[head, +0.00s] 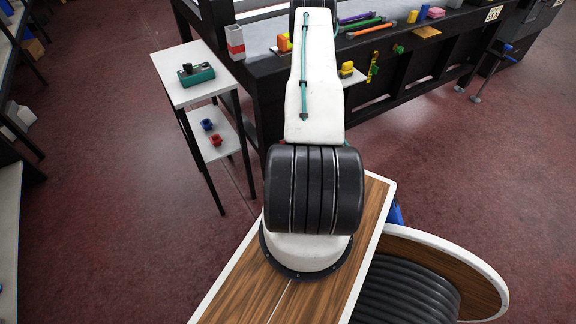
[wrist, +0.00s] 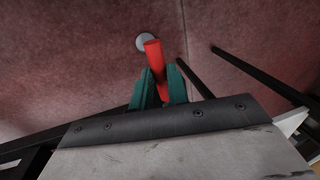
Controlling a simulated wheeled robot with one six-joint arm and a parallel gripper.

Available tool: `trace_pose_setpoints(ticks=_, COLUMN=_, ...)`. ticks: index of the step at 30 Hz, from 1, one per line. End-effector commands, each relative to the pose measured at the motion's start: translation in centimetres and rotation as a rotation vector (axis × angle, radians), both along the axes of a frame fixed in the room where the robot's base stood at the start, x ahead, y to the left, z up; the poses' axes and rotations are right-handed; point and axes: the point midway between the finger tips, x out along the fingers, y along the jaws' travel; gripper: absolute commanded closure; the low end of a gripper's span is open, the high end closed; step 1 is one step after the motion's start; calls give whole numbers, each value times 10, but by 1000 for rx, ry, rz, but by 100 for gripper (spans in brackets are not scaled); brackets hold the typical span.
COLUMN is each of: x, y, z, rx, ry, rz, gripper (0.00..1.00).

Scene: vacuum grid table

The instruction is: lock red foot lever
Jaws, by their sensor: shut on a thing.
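The red foot lever (wrist: 154,56) shows in the wrist view as a red bar just beyond my gripper. My gripper (wrist: 161,78) has two green fingers, one on each side of the red bar, shut on it. A round grey foot pad (wrist: 145,42) lies on the floor behind the lever's far end. In the head view my arm hides the lever and my gripper.
The dark table (head: 262,100) holds several coloured items. A white side stand (head: 168,72) with a green device stands at its left. A blue lever (head: 507,48) is at the table's far right. Dark legs (wrist: 245,65) cross the wrist view. Red floor is open at right.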

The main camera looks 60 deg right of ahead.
Motion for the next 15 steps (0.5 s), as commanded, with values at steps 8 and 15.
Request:
trace_pose_setpoints(ticks=8, x=-3, y=0, z=0, rx=1, ry=2, rz=-11, gripper=100)
trace_pose_setpoints(ticks=15, x=-2, y=1, z=0, rx=1, ry=1, rz=-8, gripper=61)
